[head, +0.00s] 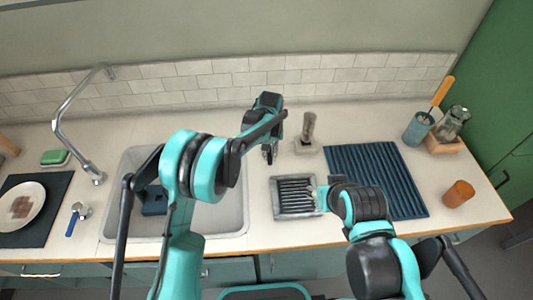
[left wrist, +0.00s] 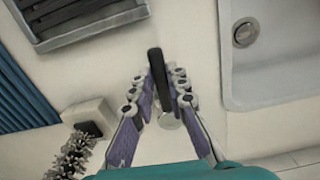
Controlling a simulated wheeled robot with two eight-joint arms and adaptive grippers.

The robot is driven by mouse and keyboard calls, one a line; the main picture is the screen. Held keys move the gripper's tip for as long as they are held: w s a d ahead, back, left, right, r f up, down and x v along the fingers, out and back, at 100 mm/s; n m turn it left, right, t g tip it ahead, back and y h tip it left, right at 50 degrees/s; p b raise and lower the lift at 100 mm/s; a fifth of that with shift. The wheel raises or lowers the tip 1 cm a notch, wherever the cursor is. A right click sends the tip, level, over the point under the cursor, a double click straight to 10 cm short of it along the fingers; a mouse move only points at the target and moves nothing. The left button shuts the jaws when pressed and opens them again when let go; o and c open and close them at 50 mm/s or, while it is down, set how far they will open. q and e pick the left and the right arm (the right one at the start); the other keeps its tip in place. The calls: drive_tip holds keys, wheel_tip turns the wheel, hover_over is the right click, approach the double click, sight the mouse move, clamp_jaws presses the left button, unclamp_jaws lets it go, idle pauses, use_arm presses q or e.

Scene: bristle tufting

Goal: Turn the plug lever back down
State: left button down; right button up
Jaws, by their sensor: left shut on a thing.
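The plug lever (left wrist: 157,70) shows in the left wrist view as a black handle rising from a round metal base (left wrist: 169,121) on the counter beside the sink. My left gripper (left wrist: 160,82) is shut on the lever, with its purple-padded fingers on either side of it. The sink drain (left wrist: 245,32) shows in the left wrist view. My right gripper (head: 319,197) is at the slatted tray's right edge, and its fingers are too small to read.
The sink (head: 232,217) lies left of the lever. A slatted metal tray (head: 297,212), a blue ribbed mat (head: 375,170) and a bristle brush in a pale block (head: 307,147) are to the right. A faucet (head: 62,125) stands at the left.

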sight(271, 156)
use_arm(q)
drive_tip(key=shift+d+n, duration=0.2)
drive_tip(key=shift+n, duration=0.2)
drive_tip(key=c, duration=1.5)
unclamp_jaws()
wheel_tip(271, 156, up, 12)
drive_tip(key=s+a+r+t, duration=0.2)
drive_tip(key=s+a+r, duration=0.35)
drive_tip(key=a, duration=0.25)
drive_tip(key=s+a+r+t, duration=0.1)
drive_tip(key=s+a+r, duration=0.3)
drive_tip(key=s+a, duration=0.25)
drive_tip(key=s+a+f+t, duration=0.1)
drive_tip(key=s+a, duration=0.2)
drive_tip(key=s, duration=0.1)
drive_tip(key=s+a+f+t, duration=0.1)
drive_tip(key=s+a+f, duration=0.1)
drive_tip(key=s+a, duration=0.2)
drive_tip(key=s+a+f+t, duration=0.1)
drive_tip(key=s+a+t, duration=0.1)
drive_tip(key=s, duration=0.4)
drive_tip(key=shift+a+f, duration=0.25)
drive_tip(key=shift+a, duration=0.4)
